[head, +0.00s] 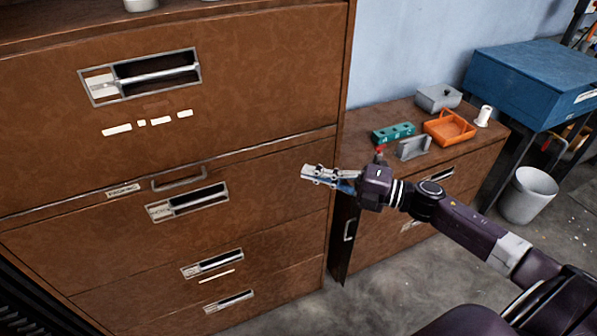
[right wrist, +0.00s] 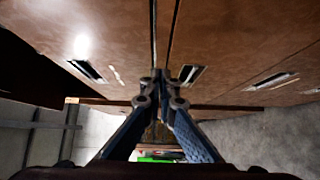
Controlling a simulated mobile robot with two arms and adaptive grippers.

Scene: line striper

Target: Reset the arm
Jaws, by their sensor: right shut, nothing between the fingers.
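My right arm comes in from the lower right in the head view. Its gripper (head: 325,176) is in front of the right edge of the tall brown cabinet (head: 215,130), pointing left. In the right wrist view the gripper's fingers (right wrist: 161,80) meet at their tips, shut and empty. Brown drawer fronts with recessed handles (right wrist: 87,70) fill the upper part of that view. I cannot tell whether the fingertips touch the cabinet. My left gripper is not in view.
A low brown cabinet (head: 365,253) stands right of the tall one. On it are a green block (head: 393,133), an orange tray (head: 449,128), a grey box (head: 438,97) and a white roll (head: 483,116). A blue chest (head: 530,80) and a white bin (head: 528,196) are farther right. Grey floor lies in front.

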